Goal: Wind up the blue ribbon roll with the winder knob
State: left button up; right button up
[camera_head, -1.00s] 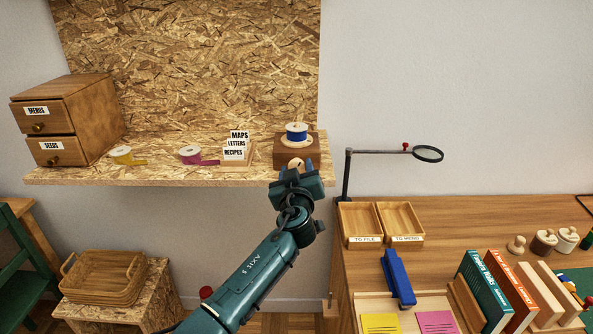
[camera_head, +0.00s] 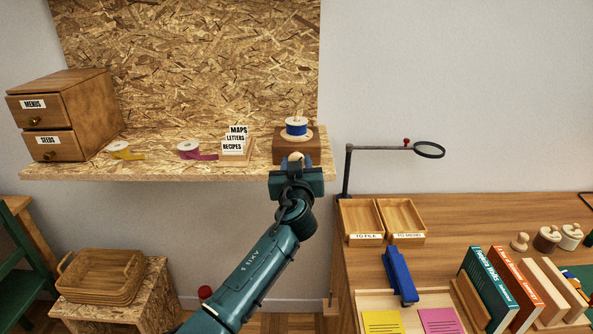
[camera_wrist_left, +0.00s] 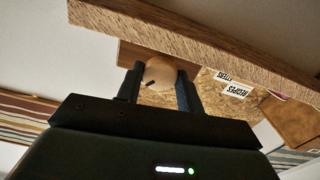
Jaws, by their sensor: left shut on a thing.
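The blue ribbon roll (camera_head: 296,128) sits upright on top of a brown wooden winder box (camera_head: 284,147) at the right end of the shelf. The winder knob (camera_head: 296,157) is a pale round wooden knob on the front of the box. In the left wrist view the knob (camera_wrist_left: 160,74) sits between the two fingers and shows a dark mark. My left gripper (camera_head: 296,163) is shut on the knob, in front of the shelf's edge. Its fingertips are partly hidden by its own body in the head view. My right gripper is not in view.
The OSB shelf (camera_head: 120,173) also bears a yellow roll (camera_head: 119,150), a pink roll (camera_head: 190,149), a card holder (camera_head: 236,146) and a drawer box (camera_head: 65,115). A magnifier arm (camera_head: 385,149) stands right of the shelf on the desk.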

pick_arm(q)
jog(key=shift+m+b, duration=0.75)
jog(key=shift+m, duration=1.25)
jog(key=o, duration=1)
